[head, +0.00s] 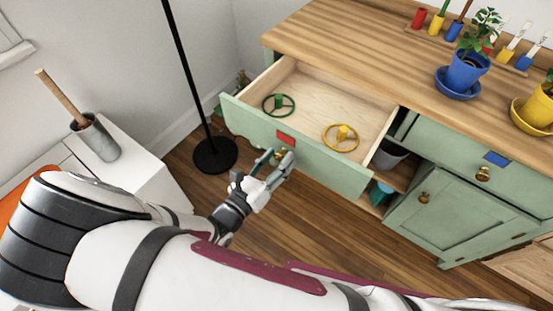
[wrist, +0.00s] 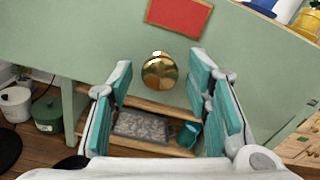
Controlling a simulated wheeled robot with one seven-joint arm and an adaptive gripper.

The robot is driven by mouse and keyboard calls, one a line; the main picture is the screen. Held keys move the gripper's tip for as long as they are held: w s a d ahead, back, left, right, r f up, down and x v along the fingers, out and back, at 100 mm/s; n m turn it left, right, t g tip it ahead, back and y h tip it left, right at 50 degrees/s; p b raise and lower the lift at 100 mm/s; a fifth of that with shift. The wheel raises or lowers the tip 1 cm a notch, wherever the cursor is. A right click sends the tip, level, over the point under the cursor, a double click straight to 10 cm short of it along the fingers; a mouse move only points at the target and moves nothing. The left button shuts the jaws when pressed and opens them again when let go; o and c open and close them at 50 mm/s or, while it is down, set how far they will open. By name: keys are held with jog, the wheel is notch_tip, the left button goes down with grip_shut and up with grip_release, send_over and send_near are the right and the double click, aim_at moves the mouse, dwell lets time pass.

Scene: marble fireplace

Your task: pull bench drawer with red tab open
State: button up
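The bench drawer (head: 237,112) with the red tab (head: 285,138) stands pulled well out of the green bench. Its wooden inside shows a green valve wheel (head: 278,105) and a yellow valve wheel (head: 341,136). In the wrist view the red tab (wrist: 179,16) is above the round brass knob (wrist: 160,71) on the drawer front. My gripper (head: 279,159) is at the drawer front, just below the red tab. Its teal fingers are open, with the knob showing between them near the fingertips. I see gaps on both sides of the knob.
A second drawer with a blue tab (head: 496,158) is shut at the right, above a cupboard door (head: 445,202). Potted plants stand on the wooden top (head: 345,45). A black pole on a round base (head: 214,155) stands left of the drawer. The floor before the bench is clear.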

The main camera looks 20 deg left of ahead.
notch_tip(320, 180, up, 10)
dwell(0.8)
dwell(0.3)
